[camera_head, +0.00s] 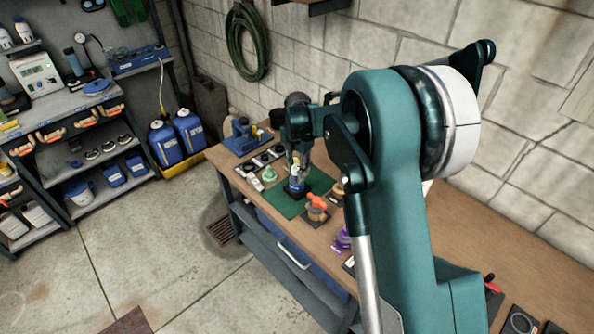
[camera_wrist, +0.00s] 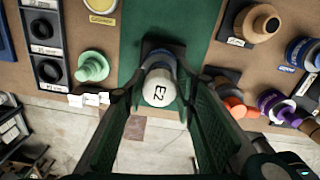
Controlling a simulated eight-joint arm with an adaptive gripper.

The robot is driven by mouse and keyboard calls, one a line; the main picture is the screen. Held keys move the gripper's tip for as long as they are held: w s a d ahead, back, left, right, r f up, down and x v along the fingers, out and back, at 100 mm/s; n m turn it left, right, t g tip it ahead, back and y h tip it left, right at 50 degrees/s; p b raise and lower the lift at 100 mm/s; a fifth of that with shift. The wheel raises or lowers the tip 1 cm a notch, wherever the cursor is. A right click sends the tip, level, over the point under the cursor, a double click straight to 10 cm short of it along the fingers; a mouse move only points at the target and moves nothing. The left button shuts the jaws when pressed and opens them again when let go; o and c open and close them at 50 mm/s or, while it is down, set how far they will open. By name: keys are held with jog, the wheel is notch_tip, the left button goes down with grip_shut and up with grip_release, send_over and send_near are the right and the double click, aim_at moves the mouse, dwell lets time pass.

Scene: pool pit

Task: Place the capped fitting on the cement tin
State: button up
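A round white cap marked "E2" (camera_wrist: 160,88) shows between the fingers in the wrist view, with a grey-blue body partly visible beneath it. I cannot tell whether this is the capped fitting alone or the fitting above a tin. In the head view, a blue and pale upright piece (camera_head: 297,185) stands on a dark pad on the green mat, under my gripper (camera_head: 298,163). In the wrist view, my gripper (camera_wrist: 158,92) is open, with its fingers on either side of the white cap and apparent gaps beside it. No separate cement tin can be made out for certain.
A mint-green fitting (camera_wrist: 92,67) and black rings in a tray (camera_wrist: 46,50) lie left of the green mat (camera_wrist: 195,25). Tan (camera_wrist: 257,22), orange (camera_wrist: 236,106) and purple (camera_wrist: 275,103) pieces stand to the right. The workbench (camera_head: 460,235) backs onto a block wall.

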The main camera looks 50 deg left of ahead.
aim_at(297, 167)
jog(key=o, duration=0.3)
jog(key=shift+r, duration=0.25)
notch_tip(297, 167, up, 12)
jog(key=shift+f, duration=0.1)
dwell(0.6)
dwell(0.5)
jog(key=shift+d, duration=0.1)
